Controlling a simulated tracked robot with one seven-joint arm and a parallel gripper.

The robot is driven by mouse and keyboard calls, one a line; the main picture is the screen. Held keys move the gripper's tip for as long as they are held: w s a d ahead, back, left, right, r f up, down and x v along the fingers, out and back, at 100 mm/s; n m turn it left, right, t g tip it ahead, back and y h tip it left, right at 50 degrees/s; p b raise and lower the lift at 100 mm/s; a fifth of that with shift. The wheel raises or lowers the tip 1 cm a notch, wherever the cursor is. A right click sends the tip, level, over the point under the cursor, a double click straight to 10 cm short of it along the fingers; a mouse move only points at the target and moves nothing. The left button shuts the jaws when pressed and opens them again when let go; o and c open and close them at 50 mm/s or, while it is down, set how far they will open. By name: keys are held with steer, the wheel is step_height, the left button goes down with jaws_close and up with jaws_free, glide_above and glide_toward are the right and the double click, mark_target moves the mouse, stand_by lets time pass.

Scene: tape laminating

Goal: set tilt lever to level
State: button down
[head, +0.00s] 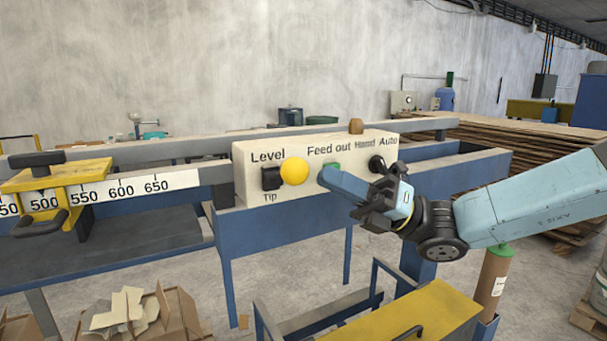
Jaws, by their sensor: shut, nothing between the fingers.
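A pale control box (235,150) carries the tilt lever's black mount (271,179), with "Level" printed above it and "Tip" below. A round yellow knob (294,171) stands right beside the mount. I cannot clearly tell how it joins the mount or which label it favours. My gripper (325,178) is shut and empty, its blue fingers pointing left. The fingertips show just right of the yellow knob, in front of the green button (332,168) under "Feed out", and partly cover it. I cannot tell whether they touch the button.
A black selector (377,164) under "Hand" and "Auto" is close to my wrist. A yellow clamp (60,190) sits on a numbered scale (150,184) at left. A yellow-topped bench (410,310) stands below my arm. A scrap box (140,320) is at lower left.

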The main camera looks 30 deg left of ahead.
steer(key=v, duration=1.4)
steer(key=s+f+n+t+h, duration=0.35)
steer(key=f+h, duration=0.25)
steer(key=f, duration=0.4)
steer(key=d+f+n+t+h, duration=0.5)
steer(key=d+f+n, duration=0.1)
steer(key=d, duration=0.3)
steer(key=d+r+n+t+h, duration=0.3)
steer(key=d+r+t, duration=0.3)
steer(key=d, duration=0.7)
steer(key=s+d+r+n+t+h, duration=0.1)
steer(key=d+r+n+t+h, duration=0.3)
steer(key=d, duration=0.9)
step_height(320, 180, up, 2)
steer(key=shift+s+d+r+n+t+h, duration=0.2)
steer(key=shift+s+d+n+t+h, duration=0.15)
steer(key=shift+n+t, duration=0.6)
